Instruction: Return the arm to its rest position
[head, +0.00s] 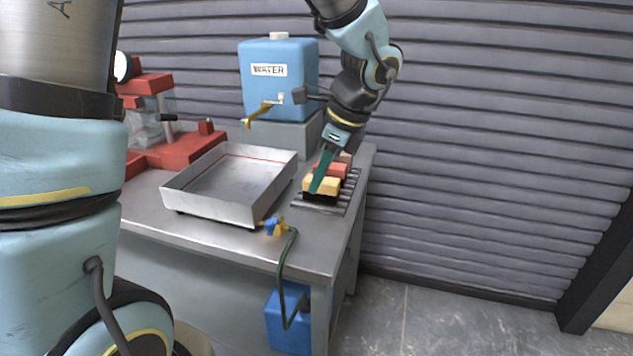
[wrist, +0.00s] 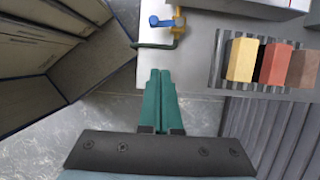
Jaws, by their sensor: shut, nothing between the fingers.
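My arm reaches across the right part of the head view. My gripper (head: 315,190) has teal fingers that point down and overlap the block rack in that view. In the wrist view my gripper (wrist: 160,72) is shut with its two fingers together and nothing between them. It shows there over the floor beside the bench edge, apart from the blocks.
A metal bench (head: 260,245) holds a steel tray (head: 205,206), a blue water tank (head: 258,95), a red machine (head: 185,150) and a ribbed rack (wrist: 222,60) with yellow (wrist: 242,60), red (wrist: 273,64) and brown (wrist: 302,68) blocks. A blue-yellow valve (head: 274,227) sits at the front edge. A shutter wall stands behind.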

